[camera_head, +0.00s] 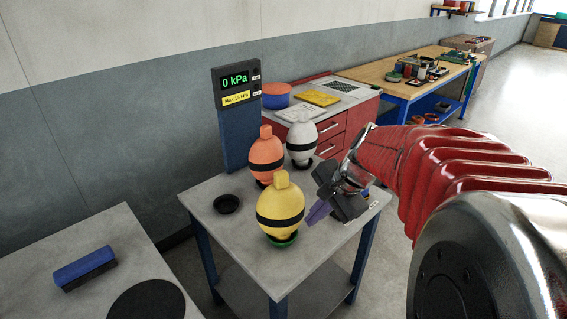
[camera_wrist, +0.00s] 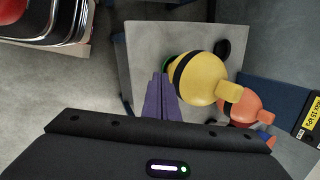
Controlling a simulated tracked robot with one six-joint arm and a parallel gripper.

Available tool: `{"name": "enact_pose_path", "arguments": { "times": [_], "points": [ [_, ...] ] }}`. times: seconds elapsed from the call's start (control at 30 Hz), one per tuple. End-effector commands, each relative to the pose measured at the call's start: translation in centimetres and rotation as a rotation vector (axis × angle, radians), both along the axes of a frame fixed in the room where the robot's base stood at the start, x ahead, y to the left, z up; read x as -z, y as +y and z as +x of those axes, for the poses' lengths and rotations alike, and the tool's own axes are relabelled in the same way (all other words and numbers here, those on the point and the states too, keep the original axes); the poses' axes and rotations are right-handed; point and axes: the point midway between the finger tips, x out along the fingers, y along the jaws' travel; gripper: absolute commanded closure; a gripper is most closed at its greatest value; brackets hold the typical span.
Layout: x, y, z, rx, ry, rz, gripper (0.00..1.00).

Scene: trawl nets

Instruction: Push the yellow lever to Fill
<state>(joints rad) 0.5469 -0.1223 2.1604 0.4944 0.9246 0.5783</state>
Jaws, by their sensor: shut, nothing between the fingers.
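I cannot make out a yellow lever or a Fill mark in either view; part of the table's right side is hidden behind my gripper. A yellow float (camera_head: 280,208) with a black band sits on a green ring (camera_head: 283,241) near the table's front. My gripper (camera_head: 311,220) has purple fingers, shut and empty, just right of the yellow float. In the wrist view the fingers (camera_wrist: 161,78) point at the table beside the yellow float (camera_wrist: 196,78); I cannot tell whether they touch it.
The grey table (camera_head: 233,238) also bears an orange float (camera_head: 265,158), a white float (camera_head: 300,142) and an empty black ring (camera_head: 227,204). A blue post display (camera_head: 235,80) reads 0 kPa. A blue-and-black block (camera_head: 85,268) lies on the left table.

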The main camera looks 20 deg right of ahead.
Motion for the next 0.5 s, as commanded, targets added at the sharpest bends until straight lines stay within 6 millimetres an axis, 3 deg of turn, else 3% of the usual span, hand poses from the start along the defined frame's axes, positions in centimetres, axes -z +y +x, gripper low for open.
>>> {"name": "enact_pose_path", "arguments": {
  "times": [0.23, 0.5],
  "points": [
    [2.8, -7.2, 2.3, 0.356, 0.04, 0.212, 1.0],
    [6.4, -16.0, 3.2, 0.741, 0.064, 0.451, 1.0]
  ]
}}
